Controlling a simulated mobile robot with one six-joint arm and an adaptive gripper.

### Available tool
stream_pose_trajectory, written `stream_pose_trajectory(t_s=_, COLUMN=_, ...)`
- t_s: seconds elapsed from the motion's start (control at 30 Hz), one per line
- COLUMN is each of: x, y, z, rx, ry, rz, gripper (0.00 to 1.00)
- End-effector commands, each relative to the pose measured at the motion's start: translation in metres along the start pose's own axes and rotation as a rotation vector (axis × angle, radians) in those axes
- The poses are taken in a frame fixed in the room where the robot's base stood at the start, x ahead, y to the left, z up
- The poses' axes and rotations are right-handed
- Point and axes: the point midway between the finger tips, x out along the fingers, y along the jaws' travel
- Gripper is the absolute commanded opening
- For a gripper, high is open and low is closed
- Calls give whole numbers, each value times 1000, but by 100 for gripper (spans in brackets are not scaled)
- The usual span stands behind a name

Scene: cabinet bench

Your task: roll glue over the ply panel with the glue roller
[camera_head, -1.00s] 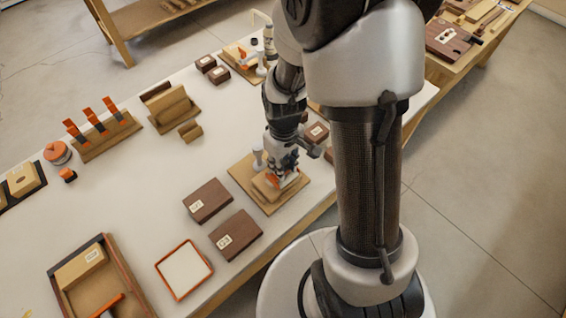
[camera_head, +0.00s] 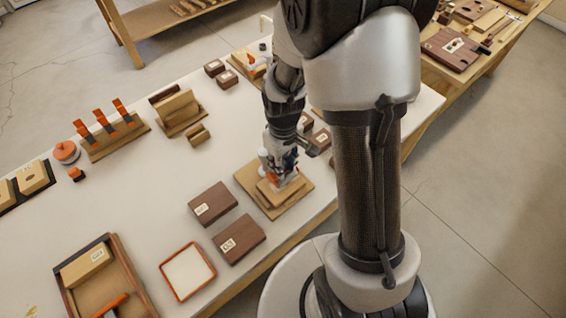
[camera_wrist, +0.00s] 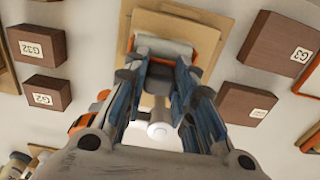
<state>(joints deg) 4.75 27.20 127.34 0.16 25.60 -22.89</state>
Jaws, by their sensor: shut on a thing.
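The ply panel (camera_head: 286,191) is a pale wooden block on a wider, thin tan board (camera_head: 306,185) near the bench's front edge. In the wrist view the panel (camera_wrist: 172,22) lies at the top, ahead of the fingers. My gripper (camera_head: 277,160) is over the panel's far side. In the wrist view my gripper (camera_wrist: 163,75) is shut on the glue roller, whose white cylinder (camera_wrist: 165,46) with an orange part lies across the panel. I cannot tell for certain whether the cylinder touches it.
Two dark labelled blocks (camera_head: 212,204) (camera_head: 238,239) lie left of the board, and smaller dark blocks (camera_head: 320,139) lie right. An orange-rimmed white tray (camera_head: 188,272) and a wooden box (camera_head: 120,263) are at front left. The bench's middle left is clear.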

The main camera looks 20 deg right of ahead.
Motion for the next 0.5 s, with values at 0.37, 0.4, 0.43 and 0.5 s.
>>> stream_pose_trajectory(t_s=0.37, x=-35, y=0, z=-1, rx=0, ry=3, rz=1, gripper=2)
stream_pose_trajectory(t_s=0.4, x=-38, y=0, z=-1, rx=0, ry=3, rz=1, gripper=2)
stream_pose_trajectory(t_s=0.43, x=-41, y=0, z=-1, rx=0, ry=3, rz=1, gripper=2)
stream_pose_trajectory(t_s=0.5, x=-46, y=0, z=-1, rx=0, ry=3, rz=1, gripper=2)
